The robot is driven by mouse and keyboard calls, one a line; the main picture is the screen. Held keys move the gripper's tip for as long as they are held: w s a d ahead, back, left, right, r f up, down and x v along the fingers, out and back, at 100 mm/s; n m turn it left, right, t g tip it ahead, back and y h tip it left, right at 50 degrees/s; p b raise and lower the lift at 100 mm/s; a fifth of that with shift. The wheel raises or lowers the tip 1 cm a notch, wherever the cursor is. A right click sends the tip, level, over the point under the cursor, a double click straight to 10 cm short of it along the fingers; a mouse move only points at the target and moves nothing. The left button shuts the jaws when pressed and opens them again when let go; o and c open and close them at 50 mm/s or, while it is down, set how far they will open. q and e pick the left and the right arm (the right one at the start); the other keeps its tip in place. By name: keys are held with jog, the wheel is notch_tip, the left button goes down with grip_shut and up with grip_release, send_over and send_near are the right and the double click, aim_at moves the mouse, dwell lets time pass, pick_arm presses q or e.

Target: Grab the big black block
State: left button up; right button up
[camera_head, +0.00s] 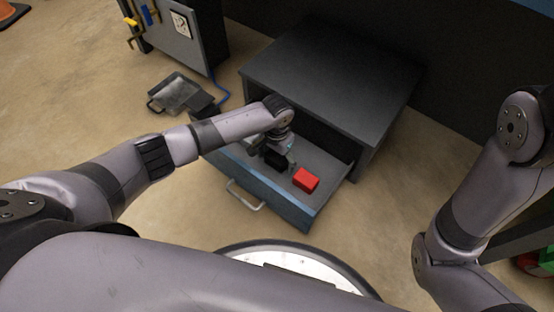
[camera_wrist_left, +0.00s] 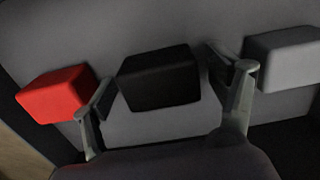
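The black block (camera_wrist_left: 158,78) lies on the grey drawer floor, in the middle of the left wrist view. In the head view the black block (camera_head: 275,159) shows partly below my left gripper (camera_head: 274,148), inside the open drawer. In the left wrist view my left gripper (camera_wrist_left: 168,95) is open, with one finger on each side of the black block. A gap shows between the block and the right finger; whether the left finger touches it I cannot tell. My right gripper is outside both views.
A red block (camera_head: 306,180) sits in the drawer (camera_head: 263,194), just left of the left finger in the wrist view. A light grey block (camera_wrist_left: 284,58) is beyond the right finger. The dark cabinet (camera_head: 335,75) stands over the drawer's back. A dustpan-like tray (camera_head: 180,95) lies on the floor.

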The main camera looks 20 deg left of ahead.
pick_arm(q)
jog(key=c, duration=1.2)
jog(key=shift+r, duration=0.15)
